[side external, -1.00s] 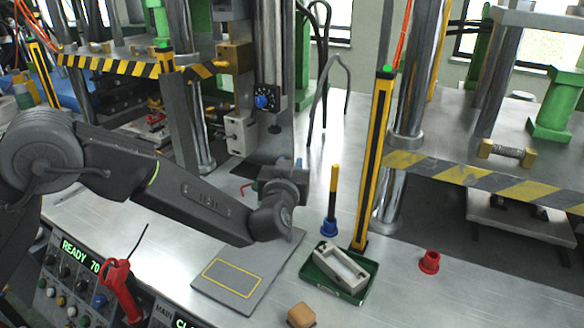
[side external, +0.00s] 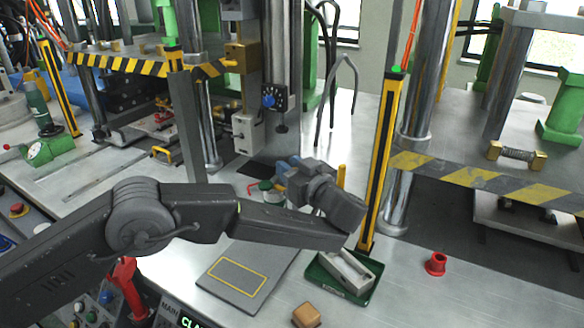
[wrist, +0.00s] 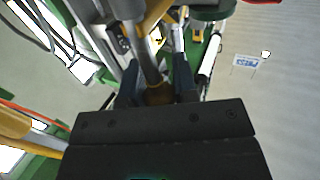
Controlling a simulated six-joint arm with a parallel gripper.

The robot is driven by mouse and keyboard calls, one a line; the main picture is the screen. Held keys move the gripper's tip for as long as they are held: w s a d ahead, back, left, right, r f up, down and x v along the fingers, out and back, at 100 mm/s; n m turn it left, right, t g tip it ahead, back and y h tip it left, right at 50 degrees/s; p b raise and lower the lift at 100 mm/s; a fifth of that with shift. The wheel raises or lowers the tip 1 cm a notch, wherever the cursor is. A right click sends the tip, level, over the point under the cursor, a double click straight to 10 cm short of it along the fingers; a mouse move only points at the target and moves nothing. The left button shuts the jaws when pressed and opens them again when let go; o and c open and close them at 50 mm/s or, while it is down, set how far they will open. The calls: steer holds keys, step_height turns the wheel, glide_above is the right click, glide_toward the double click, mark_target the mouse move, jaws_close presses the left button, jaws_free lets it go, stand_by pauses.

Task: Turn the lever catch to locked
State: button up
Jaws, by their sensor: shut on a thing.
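My gripper (side external: 283,168) is low over the table beside the front press column, its bluish fingers partly hidden by my wrist. In the wrist view my gripper (wrist: 156,88) is shut on a dark bar (wrist: 148,62) with a brownish end between the fingers. I cannot tell for sure whether this bar is the lever of the catch. A small green round part (side external: 265,185) with a red lever-like piece (side external: 251,188) stands just left of my gripper. How the catch is set cannot be read.
A green tray (side external: 318,276) with a grey block (side external: 350,270) lies in front of my wrist. A yellow-black post (side external: 382,165) stands close to the right. A grey plate (side external: 243,296), tan block (side external: 306,315) and red bushing (side external: 435,264) are nearby.

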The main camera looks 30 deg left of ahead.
steer(key=shift+a+r+n+g+y, duration=0.15)
steer(key=shift+n+g+y, duration=0.15)
steer(key=shift+n+g, duration=0.3)
steer(key=o, duration=0.9)
steer(key=v, duration=0.7)
steer(key=shift+d, duration=0.3)
steer(key=shift+s, duration=0.1)
